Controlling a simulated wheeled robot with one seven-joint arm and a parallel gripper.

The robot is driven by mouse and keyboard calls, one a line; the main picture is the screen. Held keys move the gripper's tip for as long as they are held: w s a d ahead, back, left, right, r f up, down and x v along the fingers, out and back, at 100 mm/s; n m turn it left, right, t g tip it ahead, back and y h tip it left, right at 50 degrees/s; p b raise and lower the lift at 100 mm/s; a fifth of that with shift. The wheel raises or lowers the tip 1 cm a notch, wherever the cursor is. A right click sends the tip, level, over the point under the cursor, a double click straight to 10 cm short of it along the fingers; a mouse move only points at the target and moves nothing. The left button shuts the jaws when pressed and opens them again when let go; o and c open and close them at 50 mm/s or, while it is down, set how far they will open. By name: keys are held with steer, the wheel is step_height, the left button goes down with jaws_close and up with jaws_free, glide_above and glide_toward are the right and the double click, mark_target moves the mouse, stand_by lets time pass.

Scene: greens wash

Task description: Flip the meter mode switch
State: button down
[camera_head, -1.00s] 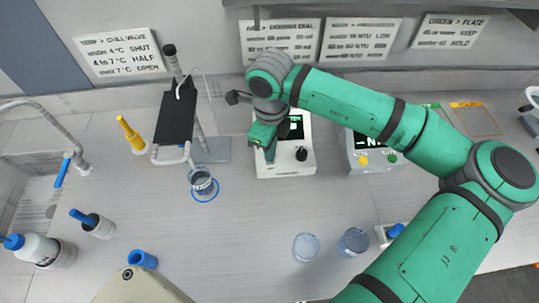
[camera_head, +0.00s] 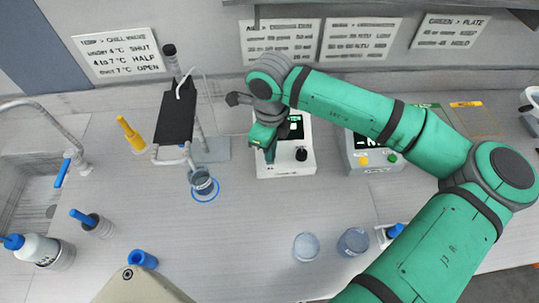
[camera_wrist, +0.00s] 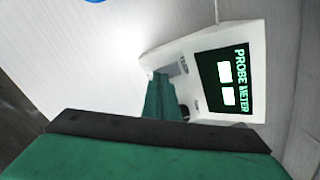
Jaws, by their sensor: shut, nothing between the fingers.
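The probe meter (camera_head: 292,165) is a white box with a dark screen and a black knob (camera_head: 302,154) on its front right. In the wrist view the meter (camera_wrist: 160,42) lies tilted, with its lit screen (camera_wrist: 226,82) reading PROBE METER. My gripper (camera_head: 270,155) is shut and empty, pointing down over the left part of the meter's front. In the wrist view its green fingers (camera_wrist: 160,98) reach the meter's face beside a small grey part (camera_wrist: 183,66), which may be the mode switch. The fingertips hide part of the face; contact cannot be told.
A second meter (camera_head: 362,162) with yellow and green buttons stands to the right, under my arm. A stand (camera_head: 175,115) and a beaker (camera_head: 203,183) on a blue ring are to the left. Two clear cups (camera_head: 306,247) stand in front. The counter between is clear.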

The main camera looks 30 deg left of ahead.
steer(key=shift+f, duration=0.55)
stand_by(0.4)
step_height(320, 180, up, 7)
stand_by(0.9)
stand_by(0.5)
